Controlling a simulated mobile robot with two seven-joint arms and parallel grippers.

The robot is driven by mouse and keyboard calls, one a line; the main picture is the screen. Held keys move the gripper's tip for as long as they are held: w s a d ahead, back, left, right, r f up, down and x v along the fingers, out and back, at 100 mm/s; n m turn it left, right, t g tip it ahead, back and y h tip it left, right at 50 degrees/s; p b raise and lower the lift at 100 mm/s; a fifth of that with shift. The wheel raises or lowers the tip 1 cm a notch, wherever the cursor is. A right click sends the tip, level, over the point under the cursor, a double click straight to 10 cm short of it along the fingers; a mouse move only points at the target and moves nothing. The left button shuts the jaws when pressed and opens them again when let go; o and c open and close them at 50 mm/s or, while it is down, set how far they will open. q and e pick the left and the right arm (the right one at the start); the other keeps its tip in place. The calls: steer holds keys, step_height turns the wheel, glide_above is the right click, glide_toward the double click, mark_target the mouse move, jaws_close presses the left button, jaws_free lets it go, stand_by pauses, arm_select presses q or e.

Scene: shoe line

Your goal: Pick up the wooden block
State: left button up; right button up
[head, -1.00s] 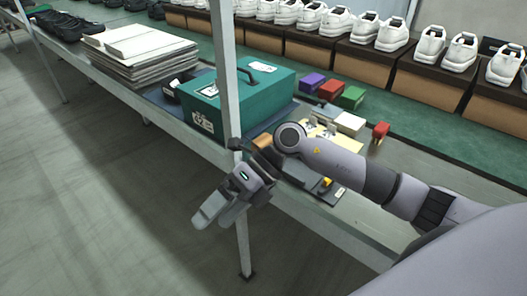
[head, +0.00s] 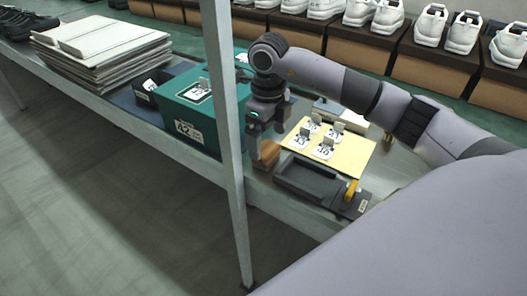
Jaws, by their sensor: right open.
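The wooden block (head: 267,157) is a small tan-brown piece on the bench, just right of the metal post and beside the black tray-like tool. My right gripper (head: 259,143) points down right at the block, with its jaws open. The fingers overlap the block in the picture and hide part of it. I cannot tell whether they touch it. My left gripper is not in view.
The upright metal post (head: 226,130) stands close left of my right gripper. A teal box (head: 188,112) labelled 42 is behind it. The black tool (head: 312,182) with a yellow part and a yellow board (head: 350,158) with white tags lie to the right.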

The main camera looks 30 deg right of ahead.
mark_target(267, 149)
steer(key=f, duration=0.4)
steer(key=shift+a, duration=0.2)
steer(key=shift+f, duration=0.55)
steer(key=c, duration=1.1)
step_height(267, 149, up, 20)
steer(key=p, duration=0.2)
steer(key=shift+p, duration=0.3)
